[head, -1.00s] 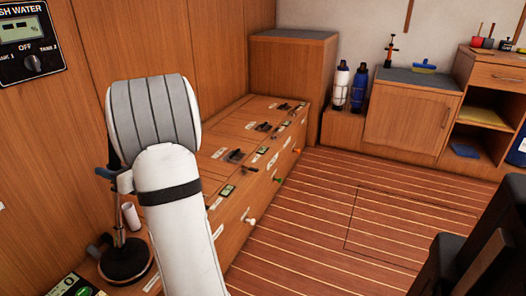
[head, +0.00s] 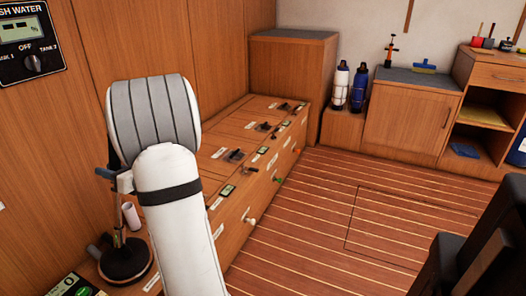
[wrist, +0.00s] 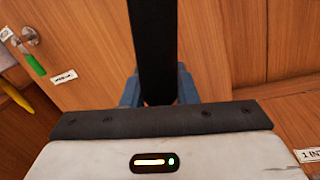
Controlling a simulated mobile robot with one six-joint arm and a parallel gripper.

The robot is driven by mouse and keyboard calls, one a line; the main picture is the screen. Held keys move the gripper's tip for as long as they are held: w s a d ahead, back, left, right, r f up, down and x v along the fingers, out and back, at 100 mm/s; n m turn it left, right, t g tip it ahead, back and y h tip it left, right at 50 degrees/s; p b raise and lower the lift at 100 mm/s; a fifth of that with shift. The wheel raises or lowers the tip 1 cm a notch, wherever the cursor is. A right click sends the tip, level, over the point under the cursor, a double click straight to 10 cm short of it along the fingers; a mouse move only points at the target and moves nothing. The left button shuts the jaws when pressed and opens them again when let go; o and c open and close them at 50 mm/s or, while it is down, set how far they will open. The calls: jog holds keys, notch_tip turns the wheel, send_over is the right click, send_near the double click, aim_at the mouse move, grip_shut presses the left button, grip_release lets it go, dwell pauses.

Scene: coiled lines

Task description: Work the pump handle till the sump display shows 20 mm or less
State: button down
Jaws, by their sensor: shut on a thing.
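In the wrist view a thick black handle (wrist: 152,45) runs up the picture between the two blue fingers of my gripper (wrist: 159,92), which is shut on it. In the head view the pump (head: 124,262) has a round dark base on the bench at lower left, with a thin rod rising from it. My white arm hides most of the gripper and the handle's top there. A small panel with a green round dial (head: 82,287) is cut off at the bottom left edge. I cannot read a sump level in mm on it.
A pale cylinder (head: 131,216) stands beside the pump rod. The long wooden bench (head: 262,185) carries several latches and small labels. A fresh-water panel (head: 30,45) is on the left wall. The striped floor (head: 320,225) is clear; a dark object (head: 475,255) fills the lower right.

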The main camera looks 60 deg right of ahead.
jog(key=shift+a+f, duration=0.3)
jog(key=shift+f, duration=0.5)
jog(key=a, duration=0.1)
jog(key=a+n+b, duration=0.1)
jog(key=a, duration=0.1)
jog(key=a+n+b, duration=0.1)
jog(key=a, duration=0.1)
jog(key=shift+s+a+r+g, duration=0.15)
jog(key=shift+r+g, duration=0.25)
jog(key=shift+f+n+b, duration=0.1)
jog(key=shift+n+b, duration=0.2)
jog(key=shift+b, duration=0.05)
jog(key=shift+a+n+b, duration=0.4)
jog(key=shift+a+b, duration=0.15)
jog(key=shift+a, duration=0.3)
jog(key=c, duration=1.5)
grip_release()
jog(key=shift+f, duration=0.15)
jog(key=o, duration=0.4)
jog(key=shift+r, duration=0.25)
jog(key=shift+o, duration=0.2)
jog(key=shift+r, duration=0.1)
